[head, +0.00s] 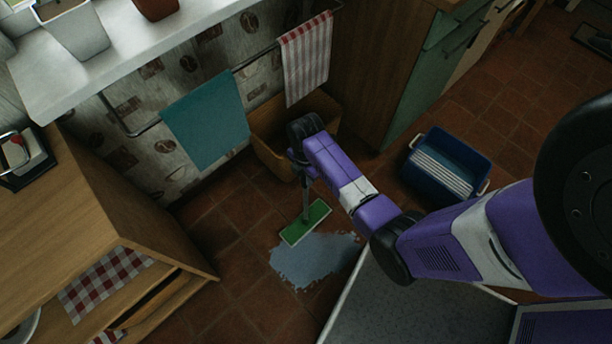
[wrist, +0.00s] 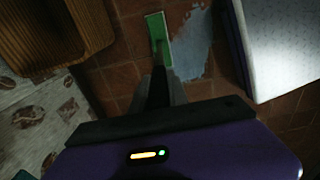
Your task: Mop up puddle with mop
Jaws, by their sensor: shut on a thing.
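The mop has a flat green head (head: 292,233) and a thin grey handle. Its head lies at the floor, at the upper edge of the pale blue puddle (head: 315,262). My gripper (head: 304,172) points down and is shut on the mop's handle, above the head. In the wrist view the green mop head (wrist: 157,30) shows beyond my gripper (wrist: 158,92), with the puddle (wrist: 192,45) along its right side. Whether the head's underside presses on the floor is hard to tell. Most of the puddle is uncovered.
A blue bucket (head: 425,180) with a ribbed white insert stands to the right. A brown bin (head: 265,140) stands by the wall behind my gripper. A towel rail holds a teal towel (head: 206,118) and a striped towel (head: 306,60). A wooden cabinet (head: 90,215) is at left.

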